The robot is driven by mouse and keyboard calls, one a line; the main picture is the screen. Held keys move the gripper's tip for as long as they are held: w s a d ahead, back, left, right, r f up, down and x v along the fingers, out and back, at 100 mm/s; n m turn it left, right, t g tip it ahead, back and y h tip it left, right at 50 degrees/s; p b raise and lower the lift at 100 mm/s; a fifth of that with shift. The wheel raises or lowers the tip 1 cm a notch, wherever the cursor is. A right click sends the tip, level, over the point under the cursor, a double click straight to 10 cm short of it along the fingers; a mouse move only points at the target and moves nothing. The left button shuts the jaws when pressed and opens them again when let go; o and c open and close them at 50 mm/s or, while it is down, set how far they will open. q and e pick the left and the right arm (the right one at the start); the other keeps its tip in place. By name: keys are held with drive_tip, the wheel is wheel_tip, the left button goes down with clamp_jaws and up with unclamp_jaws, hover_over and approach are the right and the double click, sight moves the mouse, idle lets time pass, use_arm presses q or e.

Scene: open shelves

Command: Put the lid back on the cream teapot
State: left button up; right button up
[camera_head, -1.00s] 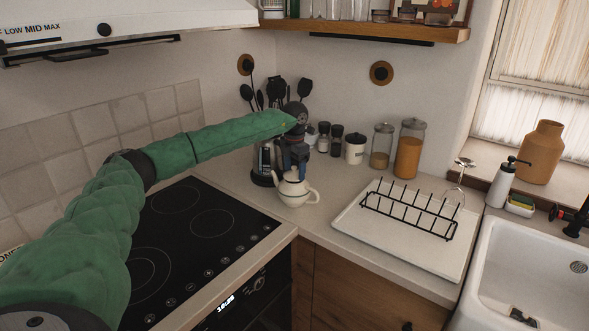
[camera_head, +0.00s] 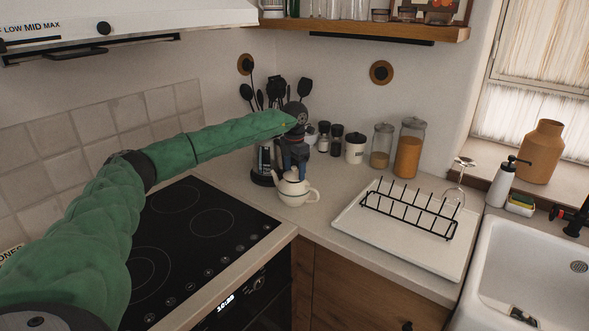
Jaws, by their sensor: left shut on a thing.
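The cream teapot (camera_head: 296,191) stands upright on the counter, in the corner to the right of the hob, with its handle to the right. My left gripper (camera_head: 294,167) points down directly over the teapot's top. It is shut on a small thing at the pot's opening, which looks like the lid. The lid is mostly hidden by the fingers, and I cannot tell whether it touches the rim. My right gripper is not in view.
Jars (camera_head: 409,148) line the wall. A black dish rack (camera_head: 408,208) on a white tray (camera_head: 355,229) is to the right, beside the sink (camera_head: 508,255). The black hob (camera_head: 180,245) is left.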

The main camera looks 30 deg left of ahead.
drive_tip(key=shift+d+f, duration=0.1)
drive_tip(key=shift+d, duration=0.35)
use_arm(q)
drive_tip(key=o, duration=1)
drive_tip(key=shift+o, duration=1)
drive_tip(key=shift+r+p, duration=1.3)
drive_tip(key=shift+r, duration=2.15)
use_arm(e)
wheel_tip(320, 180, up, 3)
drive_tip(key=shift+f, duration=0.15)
use_arm(q)
clamp_jaws()
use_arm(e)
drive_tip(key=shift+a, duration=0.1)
